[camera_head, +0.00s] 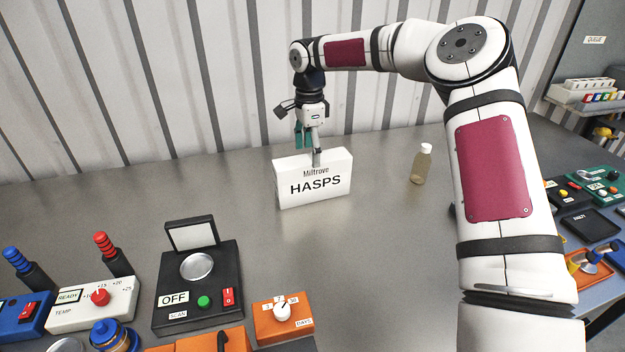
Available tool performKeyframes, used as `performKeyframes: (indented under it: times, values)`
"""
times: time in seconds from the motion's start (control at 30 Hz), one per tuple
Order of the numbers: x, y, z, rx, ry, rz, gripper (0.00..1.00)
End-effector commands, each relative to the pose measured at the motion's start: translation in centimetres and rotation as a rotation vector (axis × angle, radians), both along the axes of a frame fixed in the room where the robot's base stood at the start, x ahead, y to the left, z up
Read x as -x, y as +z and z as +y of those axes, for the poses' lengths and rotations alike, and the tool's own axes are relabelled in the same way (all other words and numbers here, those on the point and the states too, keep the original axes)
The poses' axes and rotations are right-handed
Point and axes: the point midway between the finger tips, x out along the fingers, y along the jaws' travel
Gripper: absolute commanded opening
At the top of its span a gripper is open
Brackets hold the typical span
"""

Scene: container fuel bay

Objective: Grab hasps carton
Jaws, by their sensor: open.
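The hasps carton (313,183) is a white box with black lettering, "Milltrove HASPS". My gripper (309,148) points down from above at the carton's top edge. One finger overlaps the top of the carton's front face; a teal-coloured part of the gripper shows further left and behind. The jaws are open. Whether any finger touches the carton, and where the far finger sits behind it, cannot be told from this view.
A capped bottle (421,165) stands right of the carton, near my arm. A black scale-like device (198,275), an orange dial box (283,317) and a white temperature box (92,303) line the front. A corrugated wall (130,80) closes the back. Table left of the carton is clear.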

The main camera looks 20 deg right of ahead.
Motion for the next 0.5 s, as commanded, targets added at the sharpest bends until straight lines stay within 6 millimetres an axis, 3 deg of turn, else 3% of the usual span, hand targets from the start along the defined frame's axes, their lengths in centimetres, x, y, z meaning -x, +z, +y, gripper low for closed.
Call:
performKeyframes:
  times: [0.1,0.33,0.5]
  values:
    - [0.0,-1.5,0.0,-0.001,0.001,0.001,0.73]
    - [-0.1,-3.1,-0.2,-0.002,0.001,0.001,0.73]
    - [-0.3,-5.6,-1.0,-0.003,0.001,0.002,0.73]
